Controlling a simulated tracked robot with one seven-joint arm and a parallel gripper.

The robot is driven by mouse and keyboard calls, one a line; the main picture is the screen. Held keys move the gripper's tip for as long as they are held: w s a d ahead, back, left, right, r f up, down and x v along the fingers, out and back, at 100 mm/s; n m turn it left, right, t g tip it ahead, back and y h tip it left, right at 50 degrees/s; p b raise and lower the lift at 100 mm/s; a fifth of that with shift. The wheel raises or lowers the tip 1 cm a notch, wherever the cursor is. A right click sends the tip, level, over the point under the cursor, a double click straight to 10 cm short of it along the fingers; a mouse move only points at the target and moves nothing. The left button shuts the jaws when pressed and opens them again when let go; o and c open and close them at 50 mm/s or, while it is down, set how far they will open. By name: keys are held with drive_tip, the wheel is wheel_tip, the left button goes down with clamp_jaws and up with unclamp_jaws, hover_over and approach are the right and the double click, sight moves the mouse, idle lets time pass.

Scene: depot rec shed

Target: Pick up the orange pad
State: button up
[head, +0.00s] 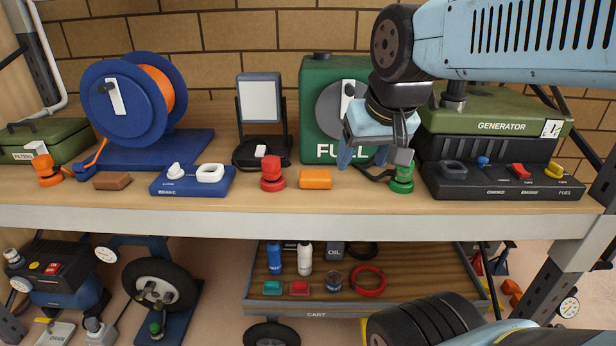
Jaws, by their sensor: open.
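The orange pad (315,179) is a small rounded block lying flat near the front edge of the wooden shelf (340,203). It sits below the green fuel can, just right of a red knob (271,172). My gripper (373,160) points down in front of the fuel can, above and to the right of the pad. Its fingers are apart and appear empty. A green knob (402,178) stands by the right finger, partly hidden by it. The pad is in full view and apart from the gripper.
The green fuel can (318,120) stands behind the pad and a generator (500,130) with a switch panel (500,183) stands to the right. A blue-white switch box (192,181), brown block (112,181) and cable reel (125,100) are left. A cart (300,310) is below.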

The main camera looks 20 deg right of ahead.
drive_tip(key=o, duration=0.5)
drive_tip(key=w+m+g, duration=0.1)
drive_tip(key=w+m, duration=0.2)
drive_tip(key=w, duration=0.1)
drive_tip(key=w+m, duration=0.3)
drive_tip(key=w, duration=0.1)
drive_tip(key=w+m+g, duration=0.1)
drive_tip(key=w+m, duration=0.2)
drive_tip(key=w, duration=0.1)
drive_tip(key=shift+w+d+r+g, duration=0.1)
drive_tip(key=shift+w+r+g, duration=0.05)
drive_tip(key=shift+r+g, duration=0.2)
drive_tip(key=m+g, duration=0.3)
drive_tip(key=m, duration=0.9)
hover_over(315, 174)
drive_tip(key=f, duration=1.5)
drive_tip(key=shift+w+d, duration=0.1)
drive_tip(key=shift+d, duration=0.2)
drive_tip(key=shift+a+f, duration=0.2)
drive_tip(key=shift+f, duration=1.15)
drive_tip(key=shift+a+f, duration=0.15)
drive_tip(key=shift+f, duration=1.2)
